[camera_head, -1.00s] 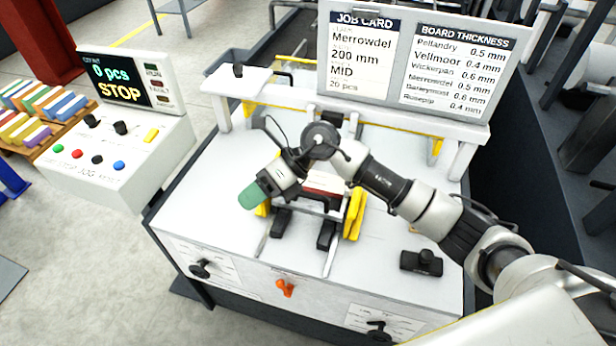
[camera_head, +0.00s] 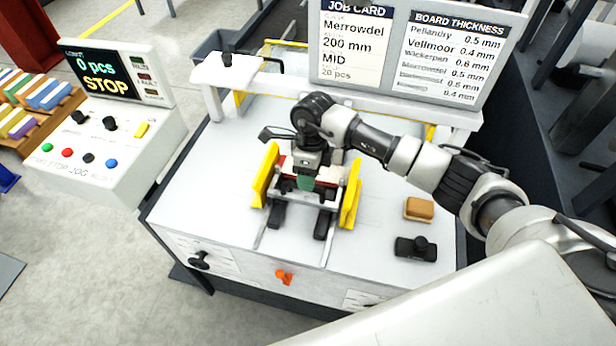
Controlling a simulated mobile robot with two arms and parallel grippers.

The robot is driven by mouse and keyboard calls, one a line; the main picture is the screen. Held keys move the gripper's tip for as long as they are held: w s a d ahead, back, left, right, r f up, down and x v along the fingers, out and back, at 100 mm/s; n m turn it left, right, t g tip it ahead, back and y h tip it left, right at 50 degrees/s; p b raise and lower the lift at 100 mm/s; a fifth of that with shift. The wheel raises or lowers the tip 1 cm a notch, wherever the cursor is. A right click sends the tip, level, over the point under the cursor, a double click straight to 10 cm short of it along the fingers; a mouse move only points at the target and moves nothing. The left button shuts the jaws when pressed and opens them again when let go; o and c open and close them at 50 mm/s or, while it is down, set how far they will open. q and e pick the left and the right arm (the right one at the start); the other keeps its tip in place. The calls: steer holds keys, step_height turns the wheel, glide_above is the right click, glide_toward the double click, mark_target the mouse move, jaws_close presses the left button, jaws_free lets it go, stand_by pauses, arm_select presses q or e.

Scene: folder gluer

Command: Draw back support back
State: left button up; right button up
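The feeder on the white machine table has two yellow side guides, a left one (camera_head: 265,176) and a right one (camera_head: 351,194). Between them lies a red and white stack (camera_head: 330,174), partly hidden by my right gripper. Two black support blocks (camera_head: 325,224) sit on metal rails in front of the stack. Which part is the back support I cannot tell for sure. My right gripper (camera_head: 306,183), with a green tip, points down between the yellow guides, over the front of the stack. Its finger opening and any contact are hidden. My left gripper is out of view.
A tan block (camera_head: 419,209) and a black knobbed block (camera_head: 416,248) lie right of the feeder. The job card board (camera_head: 400,50) stands behind. The left tabletop is clear.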

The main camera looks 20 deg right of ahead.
steer(key=shift+s+a+f, duration=0.1)
steer(key=shift+f, duration=0.45)
steer(key=shift+s+a+f, duration=0.1)
steer(key=shift+f, duration=0.45)
jaws_close()
